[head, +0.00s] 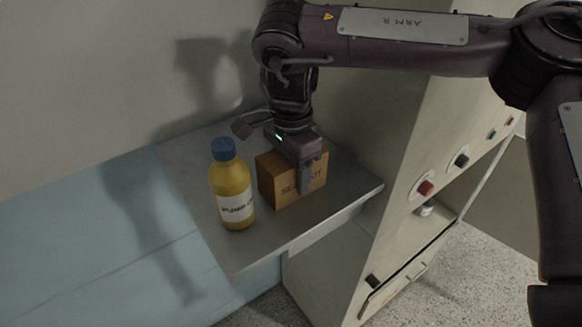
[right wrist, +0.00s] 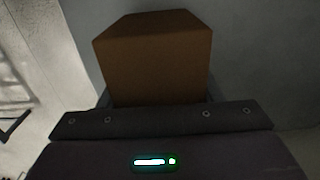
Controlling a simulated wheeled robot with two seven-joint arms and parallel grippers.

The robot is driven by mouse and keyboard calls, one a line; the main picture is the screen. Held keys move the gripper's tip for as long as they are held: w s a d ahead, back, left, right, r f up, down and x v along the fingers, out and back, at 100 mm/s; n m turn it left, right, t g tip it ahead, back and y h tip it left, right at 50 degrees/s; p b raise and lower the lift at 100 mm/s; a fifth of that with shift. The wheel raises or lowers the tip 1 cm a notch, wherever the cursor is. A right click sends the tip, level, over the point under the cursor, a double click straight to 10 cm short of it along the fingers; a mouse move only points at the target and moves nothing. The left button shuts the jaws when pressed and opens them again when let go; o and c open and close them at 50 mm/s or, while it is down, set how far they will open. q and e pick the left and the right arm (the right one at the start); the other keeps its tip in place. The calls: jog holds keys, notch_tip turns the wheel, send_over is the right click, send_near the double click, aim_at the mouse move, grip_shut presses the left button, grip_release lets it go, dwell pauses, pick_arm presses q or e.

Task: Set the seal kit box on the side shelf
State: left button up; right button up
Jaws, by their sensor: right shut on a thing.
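The seal kit box (head: 278,182) is a brown box with dark lettering on its front, partly covered by my gripper. It stands upright on the grey side shelf (head: 262,250), or just above it; I cannot tell whether it touches. My right gripper (head: 305,180) comes down from above and is shut on the box, one finger across its front. In the right wrist view the box (right wrist: 155,60) fills the space beyond the gripper (right wrist: 160,105). My left gripper is not in view.
A yellow bottle (head: 232,195) with a blue cap stands on the shelf just left of the box. A light blue surface (head: 90,240) adjoins the shelf on the left. A pale cabinet (head: 420,150) with red and black knobs rises on the right.

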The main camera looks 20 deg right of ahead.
jog(key=o, duration=1.2)
jog(key=shift+s, duration=0.15)
jog(key=shift+o, duration=0.5)
notch_tip(320, 180, up, 12)
jog(key=shift+r, duration=0.1)
